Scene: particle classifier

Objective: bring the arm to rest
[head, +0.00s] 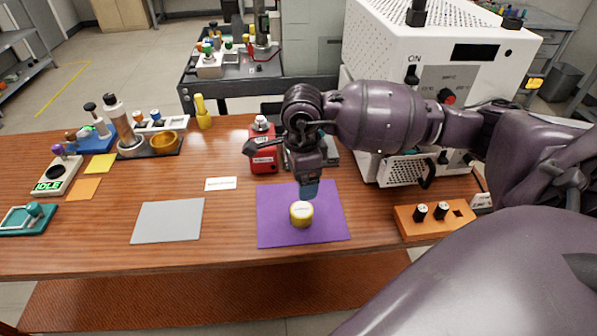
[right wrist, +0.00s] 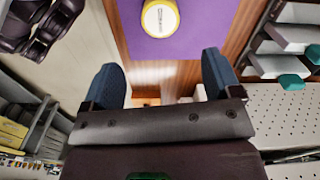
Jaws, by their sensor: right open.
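My right arm reaches in from the right in the head view. Its gripper (head: 310,188) points down over the back part of the purple mat (head: 328,228). A short yellow jar with a pale lid (head: 301,213) stands on the mat, just in front of the gripper in the picture. In the right wrist view the two blue fingertips (right wrist: 162,78) are wide apart with nothing between them. The yellow jar (right wrist: 160,18) is beyond them, apart from both fingers, on the purple mat (right wrist: 205,40). My left gripper is not in view.
A red device (head: 263,152) stands behind the mat, beside my wrist. A large white machine (head: 400,60) is at the back right. An orange block with black knobs (head: 432,221) lies right of the mat. A grey mat (head: 168,221) at left is bare, with clear wood around it.

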